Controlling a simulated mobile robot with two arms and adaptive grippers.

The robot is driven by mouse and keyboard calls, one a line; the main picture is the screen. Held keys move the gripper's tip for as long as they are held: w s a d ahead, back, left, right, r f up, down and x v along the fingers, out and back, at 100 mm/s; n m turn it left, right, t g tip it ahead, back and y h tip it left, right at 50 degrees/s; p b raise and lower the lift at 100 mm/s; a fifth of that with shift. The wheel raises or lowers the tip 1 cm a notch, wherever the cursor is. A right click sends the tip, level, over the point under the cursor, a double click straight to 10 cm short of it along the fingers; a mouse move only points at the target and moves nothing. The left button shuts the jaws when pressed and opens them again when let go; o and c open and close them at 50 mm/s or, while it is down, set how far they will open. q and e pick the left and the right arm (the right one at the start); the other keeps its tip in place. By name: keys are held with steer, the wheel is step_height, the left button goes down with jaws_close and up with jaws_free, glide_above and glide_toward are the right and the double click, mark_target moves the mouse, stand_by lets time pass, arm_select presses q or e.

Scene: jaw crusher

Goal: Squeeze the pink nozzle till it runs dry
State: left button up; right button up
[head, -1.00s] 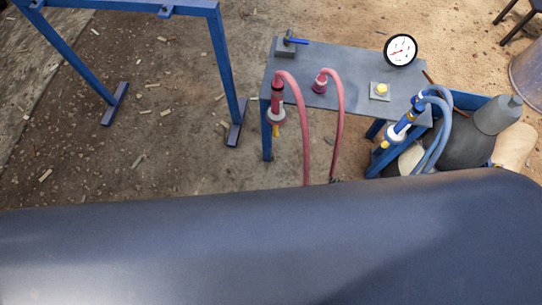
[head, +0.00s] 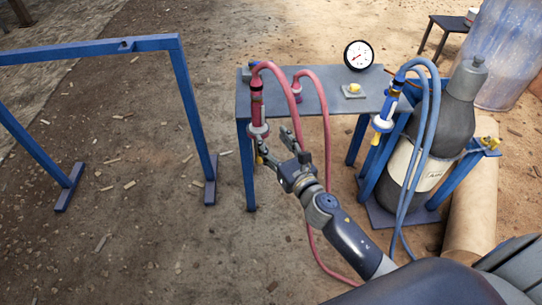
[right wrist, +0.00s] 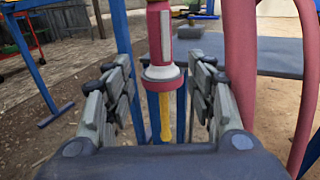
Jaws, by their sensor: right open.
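The pink nozzle (head: 257,108) hangs upright at the front left corner of the grey table, with a pink hose looping from its top. In the right wrist view the pink nozzle (right wrist: 160,35) has a white and pink collar and a yellow tip below. My right gripper (head: 272,143) is open beside the nozzle's lower end in the head view. In the right wrist view its fingers stand left and right of the collar and yellow tip, with visible gaps. I cannot tell how deep the nozzle is between them. My left gripper is not in view.
The grey table (head: 317,98) carries a gauge (head: 358,55) and a yellow button (head: 354,88). A blue nozzle (head: 383,118) hangs at its right, near a grey gas cylinder (head: 441,125). A blue frame (head: 185,95) stands left. The ground between frame and table is open.

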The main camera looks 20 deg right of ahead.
mark_target(260, 123)
steer(key=w, duration=0.6)
steer(key=w+a, duration=0.1)
steer(key=w, duration=0.2)
steer(key=shift+w+f+b, duration=0.1)
steer(key=shift+w+b, duration=0.1)
steer(key=shift+b, duration=0.15)
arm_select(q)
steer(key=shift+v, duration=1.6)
arm_select(e)
steer(key=shift+w, duration=0.5)
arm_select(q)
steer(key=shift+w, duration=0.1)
arm_select(e)
jaws_close()
jaws_free()
steer(key=shift+s, duration=0.1)
